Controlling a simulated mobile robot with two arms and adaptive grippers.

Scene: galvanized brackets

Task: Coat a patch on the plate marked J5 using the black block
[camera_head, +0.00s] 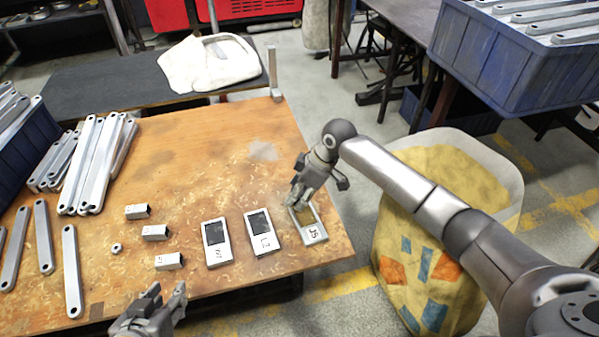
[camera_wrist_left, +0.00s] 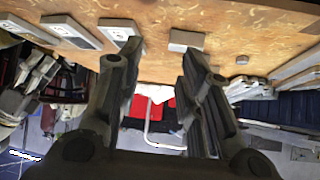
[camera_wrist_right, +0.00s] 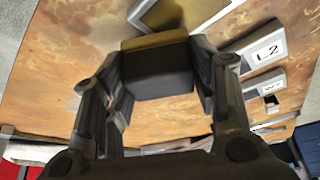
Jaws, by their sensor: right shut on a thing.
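The J5 plate (camera_head: 315,236) lies near the table's right edge, its label towards the front. Its panel looks mustard-coloured, partly hidden by my right gripper. My right gripper (camera_head: 301,190) reaches over the plate. In the right wrist view it is shut on the black block (camera_wrist_right: 158,74), whose far strip is mustard-coloured. The block is over or against the plate's panel (camera_wrist_right: 205,12); I cannot tell if they touch. My left gripper (camera_head: 168,298) is open and empty at the table's front edge; its spread fingers show in the left wrist view (camera_wrist_left: 158,62).
The L2 plate (camera_head: 271,246) and another plate (camera_head: 217,256), both with dark panels, lie left of J5. Small metal blocks (camera_head: 155,232), a nut (camera_head: 116,249) and several brackets (camera_head: 95,160) lie further left. A yellow-lined bin (camera_head: 440,260) stands at the right.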

